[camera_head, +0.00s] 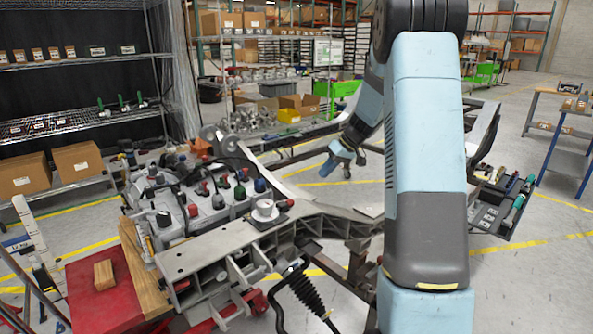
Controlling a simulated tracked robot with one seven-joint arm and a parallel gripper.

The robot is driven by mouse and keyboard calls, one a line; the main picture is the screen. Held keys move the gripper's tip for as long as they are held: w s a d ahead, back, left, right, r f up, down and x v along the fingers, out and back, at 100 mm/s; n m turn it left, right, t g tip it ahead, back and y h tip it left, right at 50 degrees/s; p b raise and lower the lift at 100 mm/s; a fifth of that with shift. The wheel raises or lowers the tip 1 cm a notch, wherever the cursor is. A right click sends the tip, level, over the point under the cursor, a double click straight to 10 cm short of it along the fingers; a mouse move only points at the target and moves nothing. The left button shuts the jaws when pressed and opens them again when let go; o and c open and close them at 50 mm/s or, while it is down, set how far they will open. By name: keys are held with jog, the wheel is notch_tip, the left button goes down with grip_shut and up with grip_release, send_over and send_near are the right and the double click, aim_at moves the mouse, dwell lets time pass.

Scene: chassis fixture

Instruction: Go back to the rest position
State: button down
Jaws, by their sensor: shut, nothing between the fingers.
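My light blue arm rises in front at the right of centre and bends down behind itself. Its end, my gripper (328,167), is small in this view and hangs over the open middle of the chassis frame (220,245). It is shut and empty, and it appears apart from the frame and the parts on it. The near arm link hides part of the frame and the floor behind it.
A grey engine-like assembly (192,205) with coloured caps sits on the frame at left. A red-topped stand (95,290) holds wooden blocks at lower left. Wire shelves (85,65) stand behind. A tool tray (495,205) and blue-framed bench (570,130) stand at right.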

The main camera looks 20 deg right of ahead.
jog(key=s+a+r+m+h, duration=0.1)
jog(key=s+a+r+h, duration=0.1)
jog(key=s+a+r, duration=0.45)
jog(key=s+a+r+h, duration=0.1)
jog(key=s+a+r, duration=0.3)
jog(key=s+r, duration=0.6)
jog(key=s+a+f+m+t+h, duration=0.1)
jog(key=s+a+m+t+h, duration=0.1)
jog(key=s, duration=2)
jog(key=shift+s+m+t+h, duration=0.2)
jog(key=shift+m+t+h, duration=0.15)
jog(key=shift+h, duration=0.25)
jog(key=shift+a, duration=0.1)
